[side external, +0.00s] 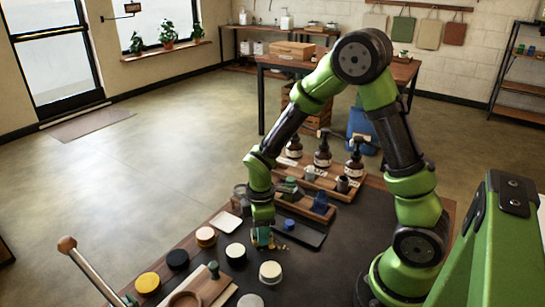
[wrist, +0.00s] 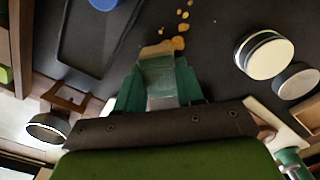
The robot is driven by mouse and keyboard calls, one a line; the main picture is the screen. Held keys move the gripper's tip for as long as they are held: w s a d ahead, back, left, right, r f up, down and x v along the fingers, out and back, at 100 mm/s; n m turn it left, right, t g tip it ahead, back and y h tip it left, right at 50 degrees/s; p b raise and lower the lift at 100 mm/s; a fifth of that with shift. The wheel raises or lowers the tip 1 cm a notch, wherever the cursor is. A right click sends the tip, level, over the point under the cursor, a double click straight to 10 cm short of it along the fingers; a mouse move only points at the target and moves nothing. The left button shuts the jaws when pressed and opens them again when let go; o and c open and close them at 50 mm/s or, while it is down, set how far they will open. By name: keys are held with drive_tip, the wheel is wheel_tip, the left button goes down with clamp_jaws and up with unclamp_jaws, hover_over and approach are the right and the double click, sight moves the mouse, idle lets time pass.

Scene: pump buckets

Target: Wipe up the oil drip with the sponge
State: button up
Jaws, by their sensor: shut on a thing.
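My gripper (side external: 263,238) is low over the dark mat. In the wrist view, the green fingers of my gripper (wrist: 160,84) are shut on the sponge (wrist: 158,49), a pale block with a tan far edge. The fingers hide most of it, and I cannot tell whether it touches the mat. The oil drip (wrist: 179,43) is a broken trail of amber spots on the mat, running away from the sponge's far edge. In the side view the oil drip (side external: 281,246) shows just right of my gripper.
A dark tray (side external: 312,238) with a blue round piece (side external: 289,224) lies behind the drip. Pump bottles (side external: 322,156) stand at the back, behind a wooden caddy (side external: 345,193).

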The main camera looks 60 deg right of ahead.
drive_tip(key=shift+w+f, duration=0.15)
drive_tip(key=shift+w, duration=0.6)
drive_tip(key=shift+s+r, duration=0.2)
drive_tip(key=shift+s, duration=0.05)
drive_tip(key=shift+s+f, duration=0.25)
drive_tip(key=shift+s, duration=0.15)
drive_tip(key=shift+s+r, duration=0.1)
drive_tip(key=shift+s, duration=3.35)
drive_tip(key=shift+w+r, duration=0.2)
drive_tip(key=shift+w, duration=3.85)
drive_tip(key=shift+f, duration=0.25)
drive_tip(key=shift+s, duration=4.25)
wheel_tip(320, 180, up, 8)
drive_tip(key=shift+w+r, duration=0.15)
